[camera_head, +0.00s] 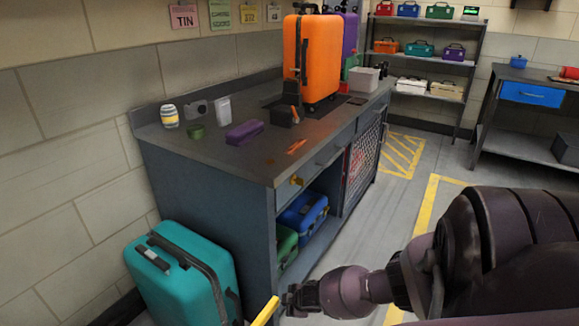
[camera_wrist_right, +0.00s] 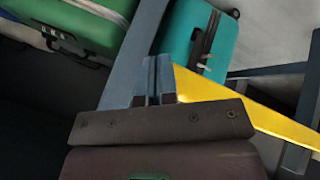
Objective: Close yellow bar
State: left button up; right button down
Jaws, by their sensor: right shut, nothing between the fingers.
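The yellow bar (camera_head: 265,312) shows at the bottom edge of the head view, slanting up to the right, with its lower part cut off by the frame. In the right wrist view the yellow bar (camera_wrist_right: 262,124) runs from behind my fingers down to the right edge. My right gripper (camera_head: 284,300) is beside the bar's upper end, and its fingers (camera_wrist_right: 153,78) are shut together with nothing between them. I cannot tell whether they touch the bar. My left gripper is not in view.
A teal suitcase (camera_head: 184,276) stands left of the bar, against the workbench (camera_head: 215,190). A green case (camera_head: 285,246) and a blue case (camera_head: 303,212) sit on its lower shelf. An orange suitcase (camera_head: 311,60) stands on top. Floor with yellow markings is open to the right.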

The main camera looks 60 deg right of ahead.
pick_arm(q)
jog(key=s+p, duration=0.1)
jog(key=p, duration=0.1)
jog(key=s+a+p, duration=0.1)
jog(key=p, duration=0.1)
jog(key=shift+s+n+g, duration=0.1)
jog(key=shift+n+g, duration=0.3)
pick_arm(e)
jog(key=s+d+r, duration=0.4)
jog(key=s+r, duration=0.3)
jog(key=shift+s+r, duration=0.3)
